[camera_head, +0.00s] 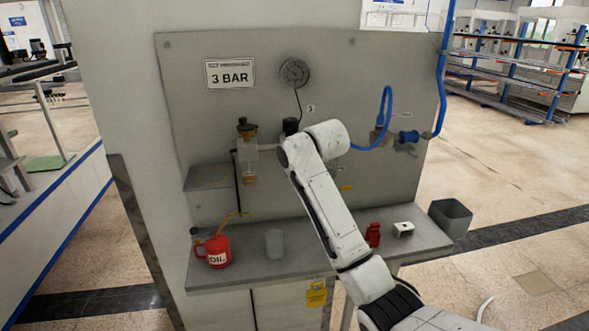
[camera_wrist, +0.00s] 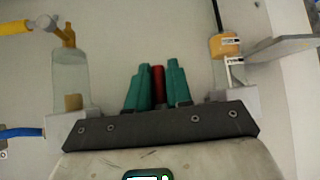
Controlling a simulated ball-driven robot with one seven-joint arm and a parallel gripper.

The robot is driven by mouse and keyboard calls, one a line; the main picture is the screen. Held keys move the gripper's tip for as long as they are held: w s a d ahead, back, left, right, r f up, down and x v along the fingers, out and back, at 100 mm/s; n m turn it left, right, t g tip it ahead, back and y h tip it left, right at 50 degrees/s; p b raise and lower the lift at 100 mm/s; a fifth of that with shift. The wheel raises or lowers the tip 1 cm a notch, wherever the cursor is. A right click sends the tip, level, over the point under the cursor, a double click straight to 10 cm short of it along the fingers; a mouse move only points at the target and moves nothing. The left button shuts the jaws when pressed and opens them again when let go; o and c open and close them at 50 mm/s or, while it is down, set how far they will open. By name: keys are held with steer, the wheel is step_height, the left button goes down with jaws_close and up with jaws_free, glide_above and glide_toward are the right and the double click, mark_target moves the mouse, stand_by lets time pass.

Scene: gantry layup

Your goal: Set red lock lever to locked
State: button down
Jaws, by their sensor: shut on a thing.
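The red lever (camera_wrist: 158,86) shows in the wrist view as a narrow red piece between the two teal fingers of my gripper (camera_wrist: 157,82). The fingers are closed around it from both sides. Only its upper part shows; its base and any lock marks are hidden, so I cannot tell its setting. In the head view my arm covers the gripper and the lever, in front of the grey panel (camera_head: 350,60) just right of the black knob (camera_head: 290,127).
In the wrist view, clear bowls stand left (camera_wrist: 68,80) and right (camera_wrist: 224,75) of the fingers. The bench holds a red oil can (camera_head: 217,252), a grey cup (camera_head: 274,244), a red bottle (camera_head: 373,235) and a white box (camera_head: 403,229). A blue hose (camera_head: 388,105) loops at right.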

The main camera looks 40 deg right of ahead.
steer(key=c, duration=1.1)
jaws_free()
steer(key=shift+c, duration=0.2)
steer(key=b+v, duration=0.2)
steer(key=v, duration=0.8)
steer(key=shift+s+r, duration=0.25)
steer(key=shift+s, duration=0.05)
